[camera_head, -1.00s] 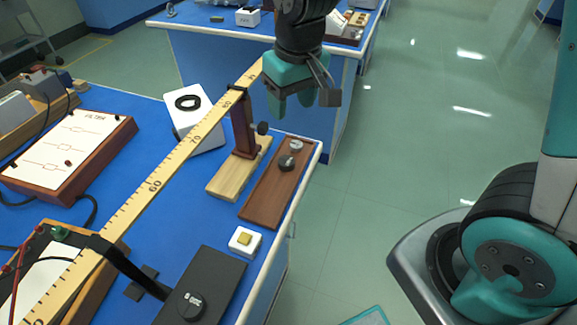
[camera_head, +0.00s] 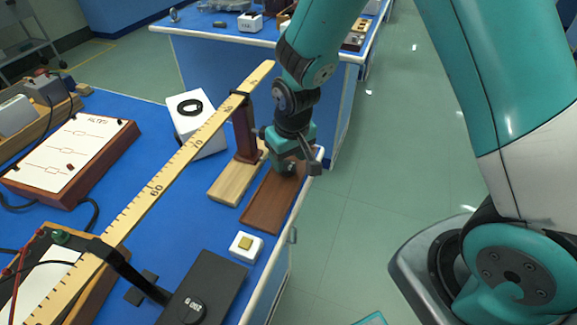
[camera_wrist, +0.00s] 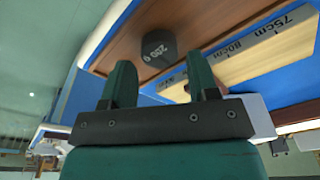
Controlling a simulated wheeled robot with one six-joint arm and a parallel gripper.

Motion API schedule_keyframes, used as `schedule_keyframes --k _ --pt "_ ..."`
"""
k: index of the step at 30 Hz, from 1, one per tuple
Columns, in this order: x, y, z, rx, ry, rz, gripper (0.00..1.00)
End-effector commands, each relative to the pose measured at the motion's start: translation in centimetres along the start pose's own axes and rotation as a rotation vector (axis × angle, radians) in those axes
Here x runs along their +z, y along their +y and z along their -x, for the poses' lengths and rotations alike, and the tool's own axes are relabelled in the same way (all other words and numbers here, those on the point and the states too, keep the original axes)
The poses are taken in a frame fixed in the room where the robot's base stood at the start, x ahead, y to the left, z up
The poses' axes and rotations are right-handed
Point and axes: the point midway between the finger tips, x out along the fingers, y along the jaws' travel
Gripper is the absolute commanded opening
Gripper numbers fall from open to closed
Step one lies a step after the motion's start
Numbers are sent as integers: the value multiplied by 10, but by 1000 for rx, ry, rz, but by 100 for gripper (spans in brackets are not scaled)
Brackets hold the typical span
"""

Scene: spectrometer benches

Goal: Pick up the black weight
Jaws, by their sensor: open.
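The black weight, marked 200 g (camera_wrist: 159,48), stands on the brown wooden board (camera_head: 266,209). In the wrist view it lies just beyond and between my two green fingertips. My gripper (camera_wrist: 160,62) is open, with a finger to either side of the weight's line and nothing held. In the head view my gripper (camera_head: 289,162) is low over the far part of the board and largely covers the weight. I cannot tell whether a finger touches it. The light metal weight farther back on the board is hidden now.
A wooden stand (camera_head: 245,135) holding the long yellow ruler (camera_head: 172,172) is close to the left of my gripper. The bench edge is close on the right.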

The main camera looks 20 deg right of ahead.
Motion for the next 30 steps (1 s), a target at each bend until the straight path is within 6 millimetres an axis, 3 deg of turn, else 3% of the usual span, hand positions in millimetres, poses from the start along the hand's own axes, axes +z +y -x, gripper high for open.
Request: schedule_keyframes --k 5,13,18,19,30 --pt "0 0 -22 0 -1 0 54" --pt "0 0 -25 0 1 0 54" --pt "0 0 -25 0 1 0 15" --pt "0 0 -25 0 1 0 12" --pt "-1 0 -21 0 2 0 12"
